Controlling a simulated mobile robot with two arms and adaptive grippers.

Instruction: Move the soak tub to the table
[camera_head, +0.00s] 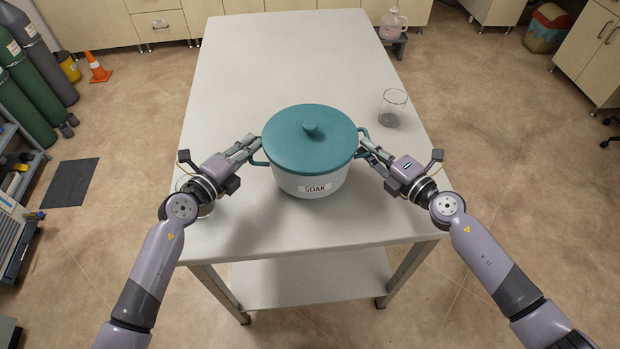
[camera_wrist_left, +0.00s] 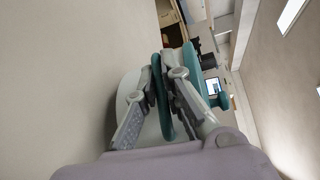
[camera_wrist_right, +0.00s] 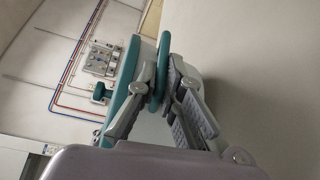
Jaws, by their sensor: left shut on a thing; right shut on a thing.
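The soak tub (camera_head: 312,183) is a white pot with a teal lid (camera_head: 300,135), a round knob and a label reading SOAK. It is upright over the near half of the table (camera_head: 240,75); whether its base touches the top I cannot tell. My left gripper (camera_head: 256,150) is shut on its left teal handle, which shows between the fingers in the left wrist view (camera_wrist_left: 161,95). My right gripper (camera_head: 365,143) is shut on its right handle, seen between the fingers in the right wrist view (camera_wrist_right: 160,75).
A glass beaker (camera_head: 392,108) stands on the table to the right of the tub. Another glass vessel is partly hidden behind my left wrist. The table's far half is clear. An orange cone (camera_head: 98,68) and gas cylinders (camera_head: 35,85) stand at the left.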

